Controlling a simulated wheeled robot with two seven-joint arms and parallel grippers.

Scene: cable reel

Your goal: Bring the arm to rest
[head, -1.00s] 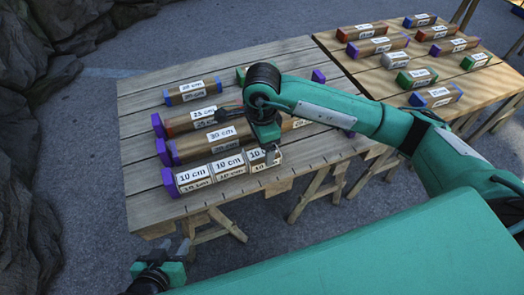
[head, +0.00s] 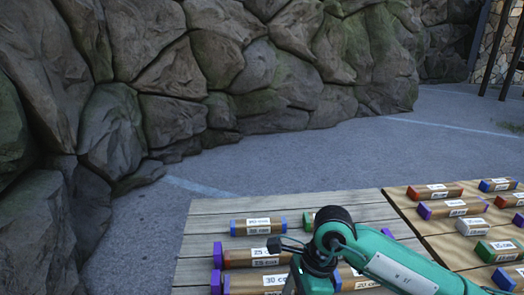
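My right arm (head: 385,262) comes in from the lower right and bends down over the left wooden table (head: 205,209). Its dark wrist (head: 318,258) hangs in front of the labelled blocks. My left arm and gripper are out of view. On the left table lie a blue-ended block (head: 258,226), a 25 cm block with a purple end (head: 258,256) and a 30 cm block (head: 262,283), partly cut off by the frame.
A second table (head: 438,238) adjoins on the right, with several colour-ended blocks, among them a green-ended one (head: 497,251) and a grey one (head: 473,226). Open pavement (head: 300,165) lies behind the tables. A rock wall (head: 180,80) stands at the back and left.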

